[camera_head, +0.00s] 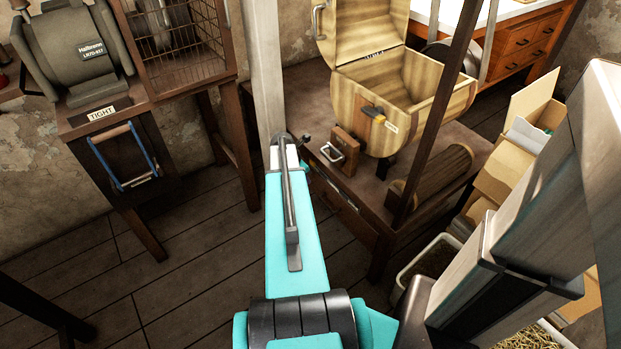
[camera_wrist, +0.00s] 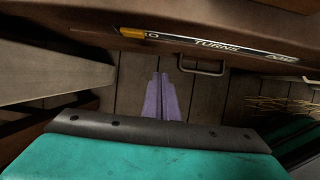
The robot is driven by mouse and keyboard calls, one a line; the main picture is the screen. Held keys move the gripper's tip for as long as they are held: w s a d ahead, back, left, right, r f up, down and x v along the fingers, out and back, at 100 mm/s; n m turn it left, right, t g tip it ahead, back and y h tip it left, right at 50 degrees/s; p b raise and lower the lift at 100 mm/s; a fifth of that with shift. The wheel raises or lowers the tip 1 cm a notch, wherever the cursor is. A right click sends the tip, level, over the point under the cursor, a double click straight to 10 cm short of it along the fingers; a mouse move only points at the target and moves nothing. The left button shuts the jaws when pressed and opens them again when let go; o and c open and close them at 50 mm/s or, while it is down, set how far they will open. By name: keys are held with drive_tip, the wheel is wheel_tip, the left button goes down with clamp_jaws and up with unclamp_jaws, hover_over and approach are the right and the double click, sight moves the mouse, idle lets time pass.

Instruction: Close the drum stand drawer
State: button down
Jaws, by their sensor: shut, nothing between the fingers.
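The drum stand (camera_head: 440,140) is a dark wooden table bearing a pale, striped wooden drum (camera_head: 385,85) with its lid raised. In the wrist view, the stand's front edge (camera_wrist: 110,25) crosses the top and carries a dark strip lettered TURNS (camera_wrist: 217,43). A metal pull handle (camera_wrist: 203,66) shows just below this strip. How far the drawer stands out cannot be told. My gripper (camera_wrist: 160,78) is shut and empty, its purple-looking fingers pointing past the edge toward the floor, left of the handle. In the head view, my arm hides the fingers.
A small wooden block with a metal handle (camera_head: 342,148) sits on the stand before the drum. A pale post (camera_head: 267,70) rises beside my arm. Left stands a bench with a grey machine (camera_head: 85,45) and wire cage (camera_head: 185,40). Cardboard boxes (camera_head: 515,150) stand right. Floor lies open front left.

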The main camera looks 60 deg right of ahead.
drive_tip(key=p+v, duration=0.1)
drive_tip(key=v, duration=0.6)
drive_tip(key=shift+a+r, duration=0.15)
drive_tip(key=shift+r, duration=0.1)
drive_tip(key=shift+w, duration=0.15)
